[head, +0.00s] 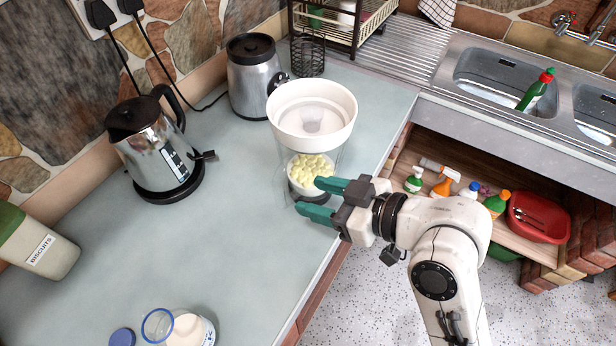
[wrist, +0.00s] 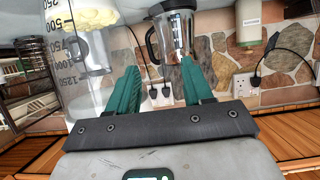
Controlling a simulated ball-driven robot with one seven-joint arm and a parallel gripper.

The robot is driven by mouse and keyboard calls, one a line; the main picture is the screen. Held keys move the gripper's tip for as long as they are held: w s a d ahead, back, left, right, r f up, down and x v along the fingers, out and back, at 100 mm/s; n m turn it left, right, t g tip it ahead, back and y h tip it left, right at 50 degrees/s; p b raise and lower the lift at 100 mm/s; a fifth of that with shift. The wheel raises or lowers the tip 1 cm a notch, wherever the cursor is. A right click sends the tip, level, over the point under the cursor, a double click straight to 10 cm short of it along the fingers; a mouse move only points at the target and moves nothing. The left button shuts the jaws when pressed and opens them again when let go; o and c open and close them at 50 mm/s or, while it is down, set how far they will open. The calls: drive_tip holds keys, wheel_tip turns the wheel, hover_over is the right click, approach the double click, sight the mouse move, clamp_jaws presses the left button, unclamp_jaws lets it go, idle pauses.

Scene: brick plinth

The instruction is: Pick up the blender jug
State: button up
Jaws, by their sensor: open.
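The blender jug (head: 337,160) appears to be the clear vessel on the counter, with a wide white top and pale yellow chunks low inside. In the wrist view the jug (wrist: 92,75) appears upside down at the left, with dark volume marks. My gripper (head: 307,196) is open beside the lower part of the jug, on its right and near side. In the wrist view nothing shows held between the fingers (wrist: 160,70), and the left finger overlaps the jug's edge. I cannot tell whether a finger touches the jug. Its base is partly hidden by my fingers.
A steel kettle (head: 160,150) stands left of the jug. A steel appliance with a black lid (head: 252,85) and a wire holder (head: 308,55) stand behind it. A biscuit tin (head: 40,245) and glass jar (head: 185,328) are nearer. The middle-left counter is clear.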

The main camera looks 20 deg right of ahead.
sight(284, 191)
drive_tip(key=shift+a+b+x, duration=0.15)
drive_tip(key=shift+b+x, duration=0.55)
drive_tip(key=shift+x, duration=1.95)
drive_tip(key=shift+a+b+x, duration=0.15)
drive_tip(key=shift+b+x, duration=0.5)
drive_tip(key=shift+x, duration=2)
drive_tip(key=shift+s+r, duration=0.1)
drive_tip(key=shift+s, duration=0.05)
clamp_jaws()
drive_tip(key=shift+r, duration=0.1)
